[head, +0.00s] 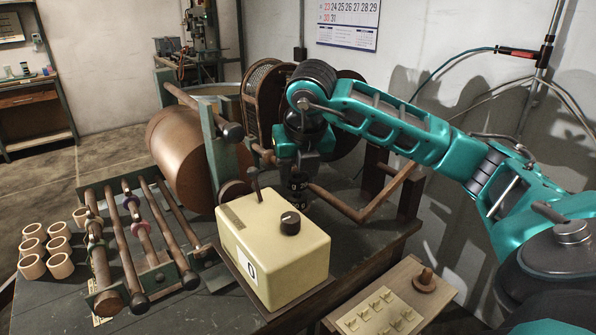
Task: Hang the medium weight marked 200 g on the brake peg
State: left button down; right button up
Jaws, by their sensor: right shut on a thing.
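My right gripper (302,163) reaches in from the right and points down behind the cream box. It is shut on a small dark weight (299,188) with pale marks, which hangs just under the fingers. The marks are too small to read with certainty as 200 g. The weight is in the air by the bent brown bar, above and behind the box's back edge; I cannot tell whether it touches anything. I cannot make out the brake peg for certain; the gripper and box hide part of that area. My left gripper is out of view.
The cream box (275,255) with a dark knob and lever stands at the bench front. The bent brown bar (366,208) runs right of the weight.

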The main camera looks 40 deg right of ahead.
jog(key=o, duration=1.3)
jog(key=shift+c, duration=0.2)
jog(key=p+v, duration=0.3)
jog(key=v, duration=1)
jog(key=shift+s+a+f, duration=0.1)
jog(key=shift+a, duration=0.05)
